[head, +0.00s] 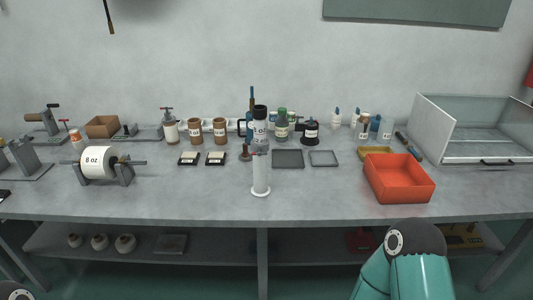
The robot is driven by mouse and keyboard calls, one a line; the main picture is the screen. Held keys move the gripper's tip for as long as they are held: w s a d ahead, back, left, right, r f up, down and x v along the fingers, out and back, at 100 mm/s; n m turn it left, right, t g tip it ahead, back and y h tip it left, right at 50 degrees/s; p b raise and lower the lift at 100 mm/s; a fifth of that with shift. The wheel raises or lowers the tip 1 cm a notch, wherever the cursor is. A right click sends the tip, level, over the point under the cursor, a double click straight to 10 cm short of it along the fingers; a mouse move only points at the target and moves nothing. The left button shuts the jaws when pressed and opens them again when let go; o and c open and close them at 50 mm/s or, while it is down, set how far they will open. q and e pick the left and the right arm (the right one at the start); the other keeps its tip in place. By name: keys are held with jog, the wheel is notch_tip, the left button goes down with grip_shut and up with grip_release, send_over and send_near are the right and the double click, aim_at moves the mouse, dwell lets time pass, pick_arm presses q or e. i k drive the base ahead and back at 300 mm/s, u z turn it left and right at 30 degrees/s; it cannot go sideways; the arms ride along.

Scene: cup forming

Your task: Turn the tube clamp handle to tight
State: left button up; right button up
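A white tube (261,177) stands upright on a round base near the middle front of the table. A grey collar sits around its upper part, with a dark-topped cylinder (260,127) above it. A small brown knob or handle (245,153) shows at the left of the collar; I cannot tell for sure that it is the tube clamp handle, nor how it is turned. Neither gripper is in view.
A white paper roll (98,162) on a stand is at the left. An orange-red bin (399,179) and a clear-sided box (470,130) are at the right. Bottles and grey trays (288,159) stand behind the tube. The front table on both sides of the tube is clear.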

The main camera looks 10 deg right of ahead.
aim_at(259, 153)
jog(key=k, duration=1.15)
jog(key=u, duration=0.6)
jog(key=i, duration=2.25)
jog(key=z, duration=0.55)
